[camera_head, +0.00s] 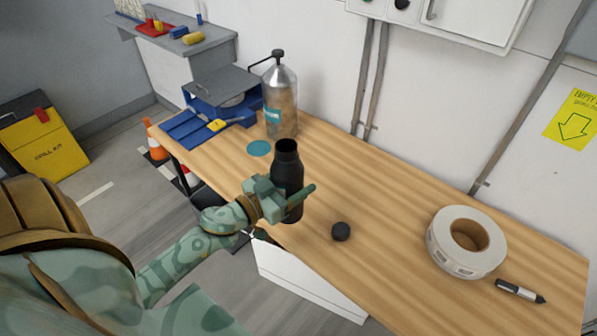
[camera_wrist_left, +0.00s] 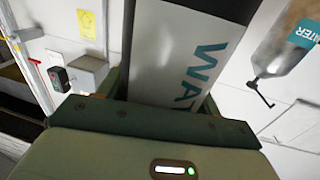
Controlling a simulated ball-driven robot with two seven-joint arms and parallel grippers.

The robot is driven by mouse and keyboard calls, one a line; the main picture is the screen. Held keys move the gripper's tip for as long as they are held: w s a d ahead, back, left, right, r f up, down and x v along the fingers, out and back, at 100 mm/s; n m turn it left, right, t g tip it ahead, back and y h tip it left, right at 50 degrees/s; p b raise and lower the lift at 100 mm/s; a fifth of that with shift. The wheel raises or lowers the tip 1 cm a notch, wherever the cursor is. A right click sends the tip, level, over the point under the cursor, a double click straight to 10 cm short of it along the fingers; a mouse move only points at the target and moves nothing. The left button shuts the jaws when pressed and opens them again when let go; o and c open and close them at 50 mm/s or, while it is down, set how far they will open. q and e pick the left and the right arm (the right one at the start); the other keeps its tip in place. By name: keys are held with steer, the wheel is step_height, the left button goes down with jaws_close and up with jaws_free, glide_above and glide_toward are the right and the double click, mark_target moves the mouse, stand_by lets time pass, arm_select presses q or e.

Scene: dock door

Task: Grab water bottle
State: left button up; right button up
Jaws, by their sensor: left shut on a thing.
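A black water bottle (camera_head: 287,172) with an open mouth stands upright at the near edge of the wooden table in the head view. My left gripper (camera_head: 290,197) is shut around its lower body. In the left wrist view the bottle (camera_wrist_left: 185,65) fills the space between the fingers and shows a light panel with teal lettering starting "WA". Whether its base touches the table is hard to tell. A small round black cap (camera_head: 341,231) lies on the table to the right of the bottle. My right gripper is not in view.
A large clear dispenser labelled WATER (camera_head: 280,100) stands behind the bottle, beside a blue toolbox (camera_head: 222,92) and a teal disc (camera_head: 259,148). A white label roll (camera_head: 440,240) and a marker (camera_head: 520,291) lie at the right. The table's middle is clear.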

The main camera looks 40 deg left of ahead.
mark_target(279, 191)
arm_select(q)
steer(key=shift+s+d+r+p, duration=0.15)
steer(key=shift+s+r+p, duration=0.2)
steer(key=shift+s, duration=0.4)
steer(key=shift+s+d+r+p, duration=0.1)
steer(key=shift+s+r, duration=0.3)
steer(key=shift+s, duration=0.35)
stand_by(0.7)
